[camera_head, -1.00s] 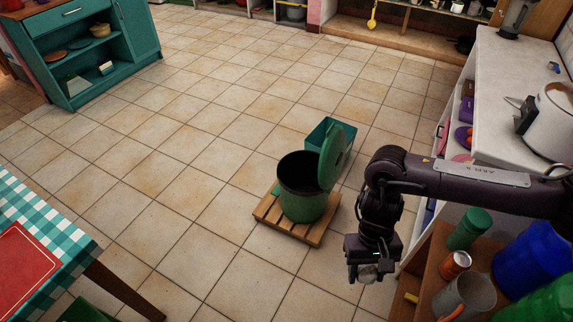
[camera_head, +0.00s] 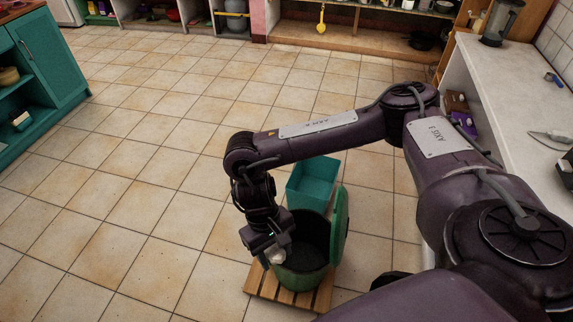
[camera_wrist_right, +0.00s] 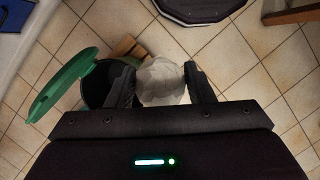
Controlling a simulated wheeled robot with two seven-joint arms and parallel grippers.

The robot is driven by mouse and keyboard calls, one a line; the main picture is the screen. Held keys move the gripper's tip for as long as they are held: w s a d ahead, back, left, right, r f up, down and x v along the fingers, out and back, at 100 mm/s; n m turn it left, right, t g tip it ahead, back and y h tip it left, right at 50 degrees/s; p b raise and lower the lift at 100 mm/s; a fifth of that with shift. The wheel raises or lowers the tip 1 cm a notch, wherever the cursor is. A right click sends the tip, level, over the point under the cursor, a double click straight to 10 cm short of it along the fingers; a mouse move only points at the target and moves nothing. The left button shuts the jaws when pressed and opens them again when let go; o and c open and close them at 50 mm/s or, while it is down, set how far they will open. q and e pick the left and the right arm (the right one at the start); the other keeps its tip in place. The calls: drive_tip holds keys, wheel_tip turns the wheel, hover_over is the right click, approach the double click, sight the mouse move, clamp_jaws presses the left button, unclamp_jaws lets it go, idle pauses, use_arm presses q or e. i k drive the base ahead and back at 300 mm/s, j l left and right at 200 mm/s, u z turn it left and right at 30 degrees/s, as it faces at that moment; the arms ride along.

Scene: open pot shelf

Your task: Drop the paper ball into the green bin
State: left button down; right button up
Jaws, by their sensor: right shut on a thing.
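The green bin (camera_head: 300,279) stands upright on a wooden slatted stand, its round mouth open and its green lid (camera_head: 340,225) raised at the right side. My right gripper (camera_head: 271,258) is shut on the white crumpled paper ball (camera_head: 277,257) and holds it over the left part of the bin's rim. In the right wrist view the paper ball (camera_wrist_right: 162,82) sits between the two fingers, and the dark mouth of the bin (camera_wrist_right: 97,84) lies to its left, partly behind the left finger. My left gripper is not in view.
The wooden stand (camera_head: 259,284) is under the bin. A teal open box (camera_head: 313,184) stands just behind it. A white counter (camera_head: 495,85) runs along the right, and a teal cabinet (camera_head: 50,60) stands at the left. The tiled floor between is clear.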

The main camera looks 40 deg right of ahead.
sight(303, 264)
drive_tip(key=i+j+z, duration=0.15)
drive_tip(key=i, duration=0.25)
drive_tip(key=i+j+z, duration=0.2)
drive_tip(key=i, duration=0.15)
drive_tip(key=i+j+z, duration=0.25)
drive_tip(key=z, duration=0.2)
drive_tip(key=i+j+z, duration=0.2)
drive_tip(key=z, duration=0.2)
drive_tip(key=i+j+z, duration=0.1)
drive_tip(key=j+z, duration=0.35)
drive_tip(key=i+j+z, duration=0.2)
drive_tip(key=j, duration=0.2)
drive_tip(key=k, duration=0.05)
